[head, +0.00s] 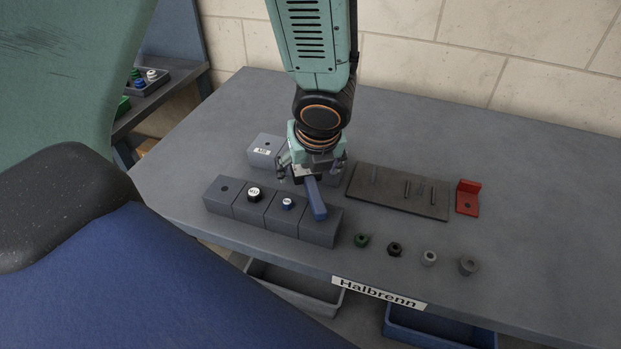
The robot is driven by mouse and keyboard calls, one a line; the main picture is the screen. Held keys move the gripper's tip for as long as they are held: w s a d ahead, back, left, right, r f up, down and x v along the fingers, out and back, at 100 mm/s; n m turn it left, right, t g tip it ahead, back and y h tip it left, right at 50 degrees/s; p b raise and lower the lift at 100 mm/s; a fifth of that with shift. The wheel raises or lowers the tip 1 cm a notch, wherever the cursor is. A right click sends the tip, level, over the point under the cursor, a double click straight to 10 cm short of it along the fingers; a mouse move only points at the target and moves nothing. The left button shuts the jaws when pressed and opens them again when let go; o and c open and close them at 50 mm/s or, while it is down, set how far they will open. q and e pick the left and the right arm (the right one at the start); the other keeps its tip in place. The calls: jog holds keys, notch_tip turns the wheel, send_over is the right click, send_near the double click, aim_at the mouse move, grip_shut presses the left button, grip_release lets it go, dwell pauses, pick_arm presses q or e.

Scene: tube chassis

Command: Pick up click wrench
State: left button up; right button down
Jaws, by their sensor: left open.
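The click wrench seems to be the tool with the blue handle (316,199). The handle points toward the table's front edge, over the right part of a row of grey blocks (320,228). My left gripper (311,172) comes down from above at the far end of this handle, with its jaws open. The fingers hide the wrench's far end. I cannot tell whether they touch it. My right gripper is not in view.
A grey block with a label (263,150) stands left of the gripper. A dark tray with slim tools (400,207) and a red bracket (467,198) lie to the right. The right tabletop is clear.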

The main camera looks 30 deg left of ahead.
pick_arm(q)
jog(key=shift+s+a, duration=0.25)
jog(key=shift+s, duration=0.05)
jog(key=shift+w+d+f, duration=0.1)
jog(key=shift+w+d, duration=0.2)
jog(key=shift+w, duration=0.15)
jog(key=shift+c, duration=1.3)
jog(key=shift+s+a, duration=0.2)
jog(key=shift+s, duration=0.2)
jog(key=c, duration=0.6)
jog(key=shift+w+d, duration=0.2)
jog(key=c, duration=0.5)
grip_shut()
